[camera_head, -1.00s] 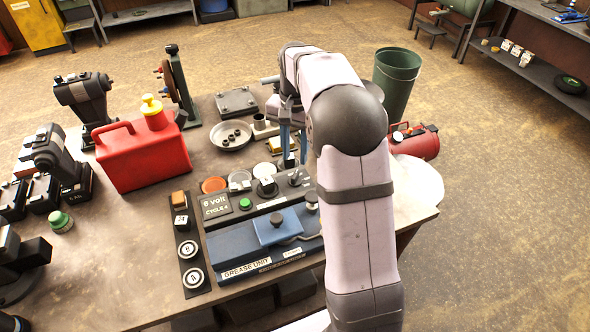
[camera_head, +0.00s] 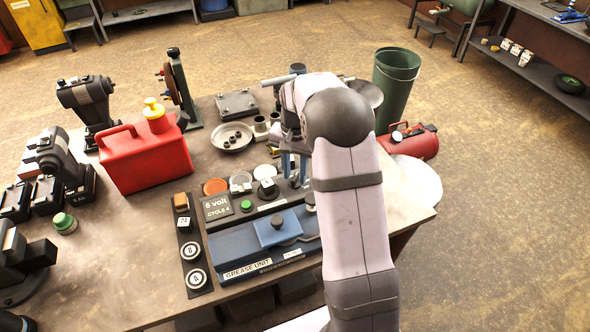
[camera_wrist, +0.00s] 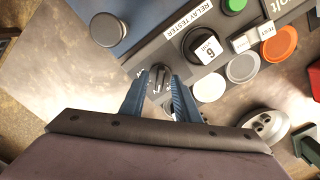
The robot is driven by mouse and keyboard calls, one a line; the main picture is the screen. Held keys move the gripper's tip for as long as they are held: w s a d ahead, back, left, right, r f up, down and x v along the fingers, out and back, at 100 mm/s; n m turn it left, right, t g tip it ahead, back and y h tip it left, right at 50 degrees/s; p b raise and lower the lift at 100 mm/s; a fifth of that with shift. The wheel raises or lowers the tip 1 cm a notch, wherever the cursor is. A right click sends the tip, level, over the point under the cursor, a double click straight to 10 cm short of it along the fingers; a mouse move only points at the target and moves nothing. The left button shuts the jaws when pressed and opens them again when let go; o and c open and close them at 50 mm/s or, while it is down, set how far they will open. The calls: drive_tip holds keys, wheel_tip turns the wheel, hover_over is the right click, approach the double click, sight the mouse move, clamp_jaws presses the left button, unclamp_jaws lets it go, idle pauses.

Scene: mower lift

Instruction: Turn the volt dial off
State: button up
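A small dark pointer knob, which looks like the volt dial (camera_wrist: 158,77), sits on the dark panel marked RELAY TESTER (camera_wrist: 172,32). It has small white marks around it, too small to read. My gripper (camera_wrist: 159,88) is open, with its blue fingers on either side of the knob and small gaps showing. In the head view my gripper (camera_head: 293,177) points down at the panel's far right end, and its fingers partly hide the knob. The panel display (camera_head: 216,207) reads 6 volt, CYCLE 4.
Next to the knob is a block marked 6 (camera_wrist: 206,47). The green button (camera_head: 246,205) and orange disc (camera_head: 215,186) are further left. The blue grease unit (camera_head: 240,247) lies in front. A red can (camera_head: 145,160) and metal bowl (camera_head: 231,137) stand behind.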

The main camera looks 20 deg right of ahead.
drive_tip(key=shift+c, duration=0.2)
clamp_jaws()
drive_tip(key=shift+n, duration=0.3)
drive_tip(key=n, duration=0.4)
drive_tip(key=shift+w+n, duration=0.1)
drive_tip(key=shift+n, duration=2)
drive_tip(key=shift+o, duration=0.2)
unclamp_jaws()
